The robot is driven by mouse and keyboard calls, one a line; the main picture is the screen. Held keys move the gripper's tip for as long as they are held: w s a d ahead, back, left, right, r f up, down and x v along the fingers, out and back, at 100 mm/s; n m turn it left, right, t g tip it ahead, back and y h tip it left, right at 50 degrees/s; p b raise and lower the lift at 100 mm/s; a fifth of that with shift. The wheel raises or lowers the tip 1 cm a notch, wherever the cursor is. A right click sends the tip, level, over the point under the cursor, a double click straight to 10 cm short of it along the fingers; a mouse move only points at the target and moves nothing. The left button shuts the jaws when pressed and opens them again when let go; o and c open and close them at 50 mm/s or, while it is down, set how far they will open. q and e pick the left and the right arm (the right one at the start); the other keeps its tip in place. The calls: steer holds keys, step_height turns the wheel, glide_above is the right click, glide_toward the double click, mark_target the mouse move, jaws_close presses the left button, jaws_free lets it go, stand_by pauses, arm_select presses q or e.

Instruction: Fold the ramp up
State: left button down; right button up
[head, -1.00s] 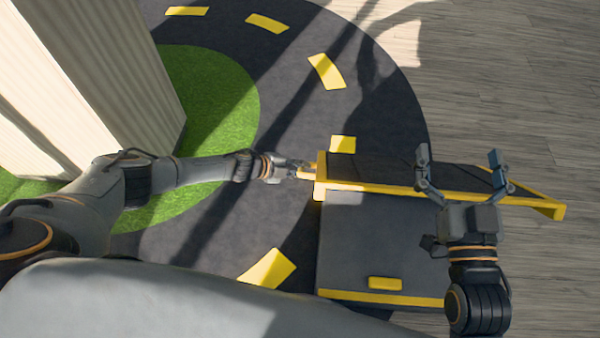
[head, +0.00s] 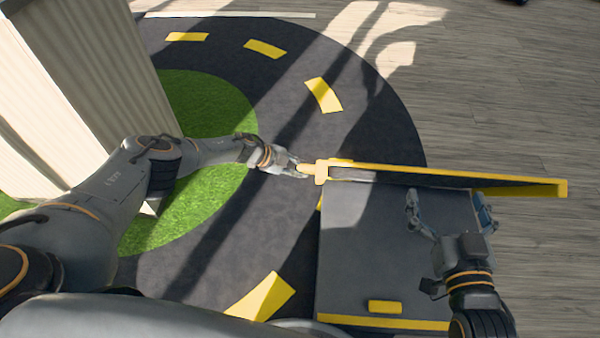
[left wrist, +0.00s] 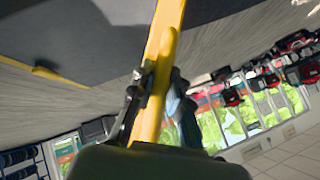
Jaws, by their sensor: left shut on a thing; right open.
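The ramp (head: 450,179) is a dark panel with yellow edges. In the head view it stands steeply tilted, nearly edge-on, along the far side of a grey platform (head: 375,250). My left gripper (head: 301,171) is shut on the yellow edge at the ramp's left end. In the left wrist view a yellow bar (left wrist: 160,70) runs between its fingers (left wrist: 150,100). My right gripper (head: 447,203) is open and empty, above the platform's right part, in front of the ramp. The ramp's far face is hidden in the head view.
A dark curved road mat (head: 290,110) with yellow dashes surrounds green turf (head: 205,110) on the left. A pale ribbed block (head: 90,70) stands beside my left arm. A yellow block (head: 385,307) sits on the platform's near edge. Wooden floor (head: 510,90) is clear at right.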

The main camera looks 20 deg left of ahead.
arm_select(q)
steer(key=shift+w+r, duration=0.1)
steer(key=shift+w, duration=0.1)
steer(key=c, duration=1.3)
jaws_free()
steer(key=shift+a, duration=0.15)
steer(key=v, duration=1.1)
steer(key=shift+s+a+r, duration=0.1)
steer(key=shift+s+r, duration=0.1)
steer(key=shift+s, duration=0.15)
